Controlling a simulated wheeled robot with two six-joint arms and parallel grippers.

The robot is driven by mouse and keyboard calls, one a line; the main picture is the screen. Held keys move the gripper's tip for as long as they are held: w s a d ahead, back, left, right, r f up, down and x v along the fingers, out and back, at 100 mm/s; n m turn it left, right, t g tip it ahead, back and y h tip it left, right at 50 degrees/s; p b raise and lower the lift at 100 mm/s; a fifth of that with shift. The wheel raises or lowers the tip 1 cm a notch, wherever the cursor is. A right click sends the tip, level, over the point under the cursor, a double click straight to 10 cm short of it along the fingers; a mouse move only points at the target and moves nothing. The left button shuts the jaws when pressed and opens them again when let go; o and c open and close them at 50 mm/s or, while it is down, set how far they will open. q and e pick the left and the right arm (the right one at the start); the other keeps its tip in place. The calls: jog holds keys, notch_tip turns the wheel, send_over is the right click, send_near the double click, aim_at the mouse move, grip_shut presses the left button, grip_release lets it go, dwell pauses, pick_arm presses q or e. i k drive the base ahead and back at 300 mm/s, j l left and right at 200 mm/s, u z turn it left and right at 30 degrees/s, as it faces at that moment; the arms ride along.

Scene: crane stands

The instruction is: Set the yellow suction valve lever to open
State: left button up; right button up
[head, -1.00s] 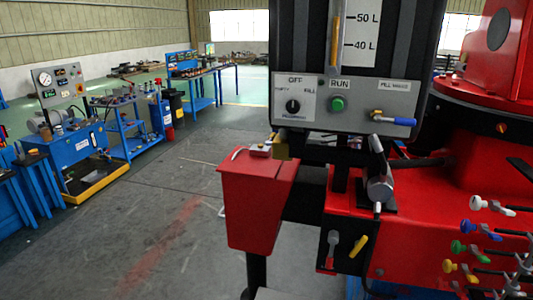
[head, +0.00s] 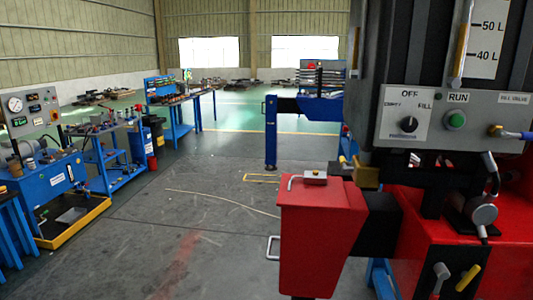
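A yellow lever (head: 467,278) sits low on the front of the red crane body, near the bottom right of the head view. It is tilted, with its upper end toward the right. A lever with a pale grip (head: 438,278) stands just left of it. No label for the yellow lever is readable. The bottom edge of the picture is close below both levers. Neither of my grippers is in view.
A grey panel (head: 445,140) with a black knob (head: 408,125) and green button (head: 456,119) is above. A red box (head: 318,240) juts out to the left. Blue benches (head: 55,180) stand far left. The grey floor (head: 180,230) between is mostly clear.

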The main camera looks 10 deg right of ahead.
aim_at(344, 164)
jog(key=i+j+u, duration=0.1)
jog(key=i+j, duration=0.15)
jog(key=i, duration=0.35)
jog(key=i+j+u, duration=0.1)
jog(key=i+j, duration=0.15)
jog(key=i, duration=0.3)
jog(key=i+j+u, duration=0.1)
jog(key=i, duration=0.5)
jog(key=i+j+u, duration=0.1)
jog(key=i, duration=0.5)
jog(key=i+z, duration=0.45)
jog(key=i+j+z, duration=0.2)
jog(key=i+z, duration=0.2)
jog(key=i+j+z, duration=0.45)
jog(key=i+z, duration=0.2)
jog(key=z, duration=0.25)
jog(key=i+z, duration=0.25)
jog(key=z, duration=0.2)
jog(key=i+j+z, duration=0.15)
jog(key=z, duration=0.3)
jog(key=i+j+z, duration=0.2)
jog(key=z, duration=0.25)
jog(key=i+j+z, duration=0.15)
jog(key=z, duration=0.3)
